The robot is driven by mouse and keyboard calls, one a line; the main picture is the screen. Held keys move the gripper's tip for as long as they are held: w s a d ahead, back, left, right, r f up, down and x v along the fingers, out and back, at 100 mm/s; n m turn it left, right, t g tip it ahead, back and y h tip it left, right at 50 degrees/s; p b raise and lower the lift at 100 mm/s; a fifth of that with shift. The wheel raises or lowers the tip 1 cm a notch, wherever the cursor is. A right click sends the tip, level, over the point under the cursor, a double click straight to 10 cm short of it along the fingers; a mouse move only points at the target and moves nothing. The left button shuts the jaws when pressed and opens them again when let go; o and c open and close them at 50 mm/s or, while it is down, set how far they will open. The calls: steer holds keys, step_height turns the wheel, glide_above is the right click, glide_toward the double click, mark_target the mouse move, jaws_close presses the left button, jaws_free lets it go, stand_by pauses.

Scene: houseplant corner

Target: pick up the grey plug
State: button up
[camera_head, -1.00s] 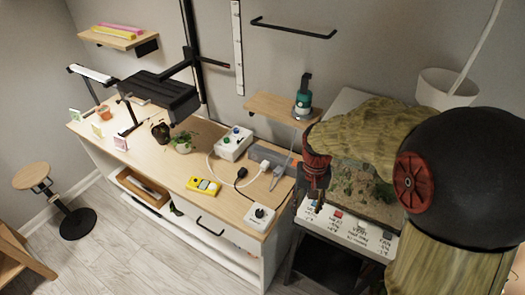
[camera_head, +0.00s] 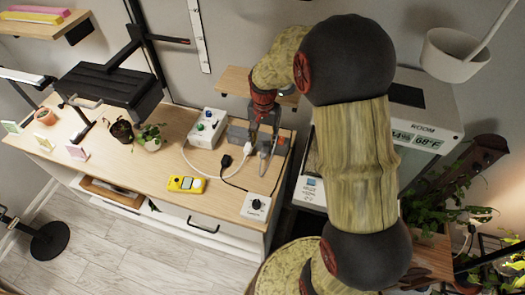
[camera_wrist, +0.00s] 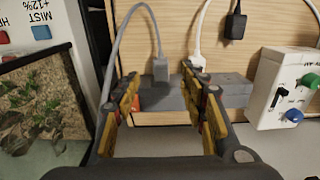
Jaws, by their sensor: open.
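The fingers appear a little short of the plug, without visible contact. In the head view my gripper (camera_head: 263,122) points down over the bench's right end, near the plug (camera_head: 265,152). A white plug (camera_wrist: 197,61) lies close to the right finger, and a black plug (camera_wrist: 235,26) lies farther right.
A white box with coloured knobs (camera_wrist: 284,90) stands right of the strip. A terrarium (camera_wrist: 42,100) stands close on the left.

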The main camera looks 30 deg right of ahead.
mark_target(263, 154)
step_height(263, 154, down, 8)
steer(key=b, duration=0.3)
steer(key=shift+r, duration=0.15)
steer(key=c, duration=0.3)
steer(key=c, duration=0.7)
jaws_close()
